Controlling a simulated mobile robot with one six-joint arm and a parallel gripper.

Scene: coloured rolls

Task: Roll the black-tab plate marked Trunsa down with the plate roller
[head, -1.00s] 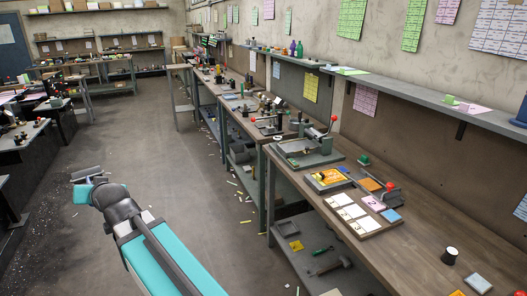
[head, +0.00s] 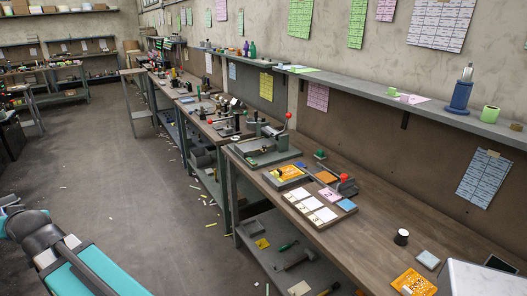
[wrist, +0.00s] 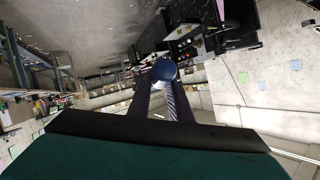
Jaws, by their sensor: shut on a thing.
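My gripper (wrist: 163,84) shows in the wrist view with its two dark fingers shut on a blue round-ended thing (wrist: 165,69). I cannot tell for sure whether this is the plate roller. In the head view my arm's end is at the left edge, over the floor and well away from the bench. An orange plate (head: 290,172) lies in a dark-framed tray on the bench. Another orange plate (head: 414,283) lies near the bench's front edge at lower right. The name Trunsa is too small to read on either, and their tab colours are unclear.
The long wooden bench (head: 360,232) runs along the wall. On it are a grey press (head: 264,150), a board of white cards (head: 310,207), a red-knobbed tool (head: 345,184), a black-and-white pot (head: 401,237) and a grey block (head: 427,260). Open floor (head: 120,205) lies left.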

